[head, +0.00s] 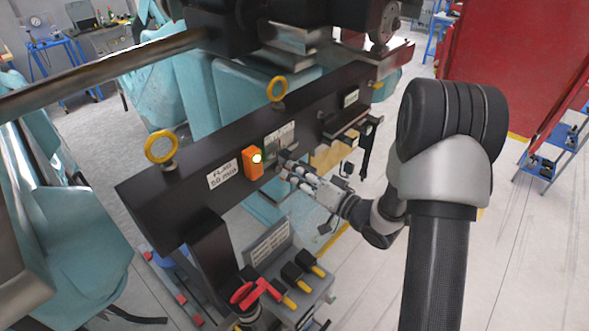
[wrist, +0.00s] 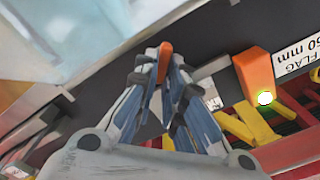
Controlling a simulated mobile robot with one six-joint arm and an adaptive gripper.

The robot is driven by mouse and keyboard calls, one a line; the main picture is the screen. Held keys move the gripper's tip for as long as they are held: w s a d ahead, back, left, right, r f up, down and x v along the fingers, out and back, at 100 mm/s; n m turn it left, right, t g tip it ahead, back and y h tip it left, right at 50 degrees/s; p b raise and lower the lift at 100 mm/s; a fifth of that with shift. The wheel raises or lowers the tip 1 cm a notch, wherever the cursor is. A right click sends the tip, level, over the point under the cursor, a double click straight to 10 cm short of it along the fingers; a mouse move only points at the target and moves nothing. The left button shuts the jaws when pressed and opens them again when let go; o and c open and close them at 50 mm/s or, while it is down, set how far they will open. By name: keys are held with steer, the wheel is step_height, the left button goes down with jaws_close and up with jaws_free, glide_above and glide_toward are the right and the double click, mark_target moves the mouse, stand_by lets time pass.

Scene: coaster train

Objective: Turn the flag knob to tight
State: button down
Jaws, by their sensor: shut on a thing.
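My gripper (head: 286,166) reaches in from the right to the front face of the dark beam. In the wrist view the fingers of my gripper (wrist: 165,68) are closed around a small orange piece (wrist: 164,60), which appears to be the flag knob. An orange box (head: 253,162) with a lit lamp sits just left of my gripper; the orange box also shows in the wrist view (wrist: 253,78). A white "FLAG 50 mm" label (head: 226,175) is left of it.
The dark beam (head: 135,190) carries yellow ring bolts (head: 160,147) on top. Below stand a red handle (head: 262,290) and several black levers with yellow ends (head: 300,270).

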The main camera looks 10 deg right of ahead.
steer(key=shift+w+d+f+m+p, duration=0.15)
steer(key=shift+m+p, duration=0.9)
steer(key=shift+m, duration=1.2)
steer(key=shift+s+a+f+m+p, duration=0.1)
steer(key=shift+f+m+p, duration=0.15)
steer(key=shift+m+p, duration=1.4)
steer(key=shift+m+b, duration=0.6)
steer(key=shift+m, duration=0.1)
steer(key=c, duration=1.7)
jaws_free()
steer(key=shift+d, duration=0.1)
steer(key=v, duration=1.2)
